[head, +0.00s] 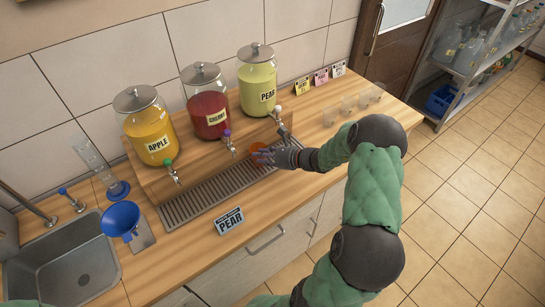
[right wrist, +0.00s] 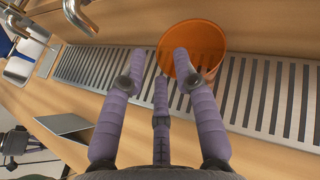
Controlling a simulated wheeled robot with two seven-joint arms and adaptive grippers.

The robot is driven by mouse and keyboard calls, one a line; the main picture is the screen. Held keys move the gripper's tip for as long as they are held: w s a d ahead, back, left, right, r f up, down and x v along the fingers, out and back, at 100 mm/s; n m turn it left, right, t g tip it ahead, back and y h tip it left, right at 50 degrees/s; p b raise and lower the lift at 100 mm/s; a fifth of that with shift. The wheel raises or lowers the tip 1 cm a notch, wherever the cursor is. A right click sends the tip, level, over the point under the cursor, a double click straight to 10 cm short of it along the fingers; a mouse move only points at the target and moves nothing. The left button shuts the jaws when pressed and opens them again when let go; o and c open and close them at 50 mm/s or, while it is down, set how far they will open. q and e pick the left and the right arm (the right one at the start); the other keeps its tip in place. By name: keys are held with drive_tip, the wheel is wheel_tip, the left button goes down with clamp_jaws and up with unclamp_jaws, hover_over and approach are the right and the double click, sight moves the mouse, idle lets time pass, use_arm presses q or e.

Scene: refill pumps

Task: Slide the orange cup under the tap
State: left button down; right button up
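The orange cup (head: 257,149) stands on the slotted drip tray (head: 190,204), between the purple-topped cherry tap (head: 229,143) and the pear tap (head: 281,122). My right gripper (head: 262,158) reaches in from the right and partly hides the cup. In the right wrist view, the cup (right wrist: 208,42) is just beyond the spread fingertips (right wrist: 158,62), mostly ahead of the right-hand finger. The fingers are open with nothing between them; whether one touches the cup I cannot tell.
Apple (head: 152,128), cherry (head: 207,104) and pear (head: 258,80) jars stand on the wooden riser. A PEAR sign (head: 229,220) stands in front of the tray. A blue funnel (head: 121,219) and sink (head: 65,265) are at left; clear glasses (head: 346,104) stand at right.

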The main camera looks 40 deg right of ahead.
drive_tip(key=shift+x, duration=1.15)
drive_tip(key=shift+c, duration=0.3)
clamp_jaws()
drive_tip(key=shift+d, duration=0.1)
drive_tip(key=shift+s+d, duration=0.3)
drive_tip(key=shift+d, duration=1.35)
drive_tip(key=shift+s+d, duration=0.35)
drive_tip(key=shift+d, duration=1.25)
drive_tip(key=shift+s+d, duration=0.3)
drive_tip(key=shift+d, duration=1.35)
drive_tip(key=shift+o, duration=0.6)
unclamp_jaws()
